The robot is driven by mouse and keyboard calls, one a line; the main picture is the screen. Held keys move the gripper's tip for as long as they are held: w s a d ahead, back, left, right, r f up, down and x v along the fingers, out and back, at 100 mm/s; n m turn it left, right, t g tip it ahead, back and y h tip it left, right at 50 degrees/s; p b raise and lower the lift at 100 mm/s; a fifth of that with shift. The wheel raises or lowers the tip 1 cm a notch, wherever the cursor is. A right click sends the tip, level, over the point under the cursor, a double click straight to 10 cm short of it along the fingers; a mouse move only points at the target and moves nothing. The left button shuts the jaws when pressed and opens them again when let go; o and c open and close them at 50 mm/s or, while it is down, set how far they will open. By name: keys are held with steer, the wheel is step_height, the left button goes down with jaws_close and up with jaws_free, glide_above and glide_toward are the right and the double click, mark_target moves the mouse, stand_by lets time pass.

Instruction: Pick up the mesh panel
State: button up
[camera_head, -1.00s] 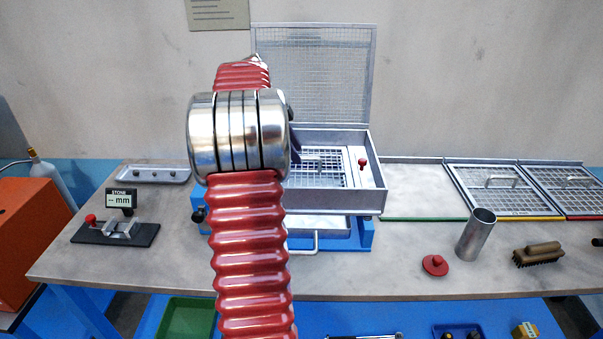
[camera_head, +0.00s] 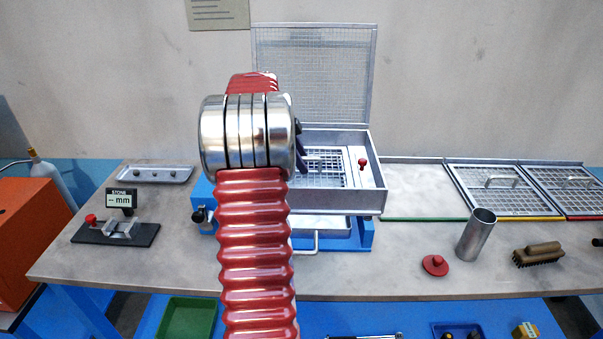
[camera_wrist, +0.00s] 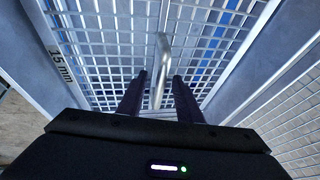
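The mesh panel (camera_wrist: 108,38) lies flat in a grey metal box, a silver grid with a bar handle (camera_wrist: 162,62) across its middle. A frame edge in the wrist view reads "15 mm". In the head view the mesh panel (camera_head: 328,172) shows partly, with my arm covering its left side. My gripper (camera_wrist: 159,80) is open. Its two dark fingers point down at the panel, one on each side of the handle's near end. I cannot tell whether they touch it. In the head view only a dark part of my gripper shows beside the wrist.
The box (camera_head: 372,203) has a raised mesh lid (camera_head: 315,70) behind it. More handled mesh panels (camera_head: 500,188) lie at the right. A metal cup (camera_head: 476,235), red knob (camera_head: 435,265) and brush (camera_head: 538,255) stand on the bench. A gauge (camera_head: 115,232) is at the left.

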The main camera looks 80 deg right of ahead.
steer(key=shift+c, duration=0.4)
jaws_close()
stand_by(1.1)
